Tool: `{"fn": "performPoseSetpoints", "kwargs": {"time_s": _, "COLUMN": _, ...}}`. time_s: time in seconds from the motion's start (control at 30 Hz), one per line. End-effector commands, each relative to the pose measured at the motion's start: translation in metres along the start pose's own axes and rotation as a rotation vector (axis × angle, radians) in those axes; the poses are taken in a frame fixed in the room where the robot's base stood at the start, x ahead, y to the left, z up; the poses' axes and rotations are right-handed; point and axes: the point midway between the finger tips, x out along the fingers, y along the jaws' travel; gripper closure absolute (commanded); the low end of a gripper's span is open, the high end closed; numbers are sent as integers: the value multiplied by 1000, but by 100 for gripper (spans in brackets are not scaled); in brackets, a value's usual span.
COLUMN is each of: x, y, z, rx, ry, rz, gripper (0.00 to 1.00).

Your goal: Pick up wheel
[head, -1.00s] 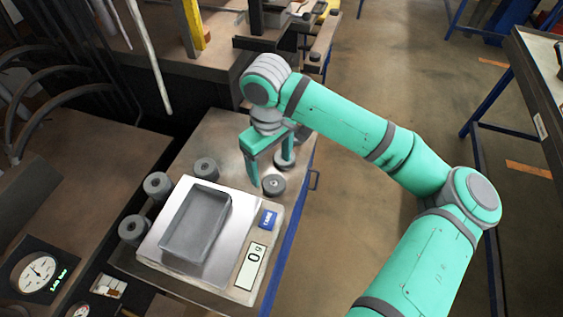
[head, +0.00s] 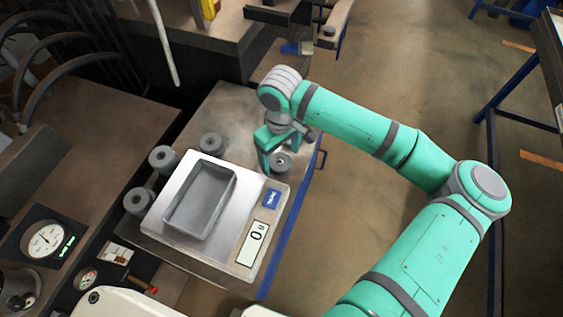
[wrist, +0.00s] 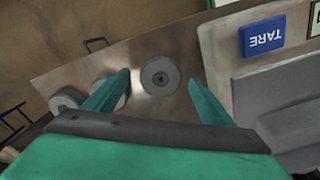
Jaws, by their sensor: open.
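Grey round wheels lie on the metal bench top. One wheel (head: 281,161) sits right of the scale's upper corner, close beside my gripper (head: 280,158); in the wrist view this wheel (wrist: 160,76) lies between and beyond my fingertips, apart from both. Another wheel (wrist: 104,93) is partly hidden behind the left finger, and one more (wrist: 65,102) lies further left. Three wheels stand left of and behind the scale: one at the back (head: 211,145), one in the middle (head: 163,159), one in front (head: 138,201). My gripper is open and empty.
A scale (head: 245,240) reading 0 carries an empty grey tray (head: 228,200) and has a blue TARE button (head: 272,197). Gauges (head: 45,240) stand at the lower left. A blue-edged bench front (head: 285,232) borders open floor on the right.

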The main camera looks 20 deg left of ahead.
Motion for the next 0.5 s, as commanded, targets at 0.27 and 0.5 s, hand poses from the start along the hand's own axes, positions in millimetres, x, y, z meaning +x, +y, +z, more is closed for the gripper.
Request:
{"fn": "performPoseSetpoints", "kwargs": {"time_s": 0.27, "x": 16, "y": 1, "z": 0, "rx": 1, "ry": 0, "rz": 0, "gripper": 24}}
{"fn": "performPoseSetpoints", "kwargs": {"time_s": 0.5, "x": 16, "y": 2, "z": 1, "rx": 4, "ry": 0, "rz": -1, "gripper": 48}}
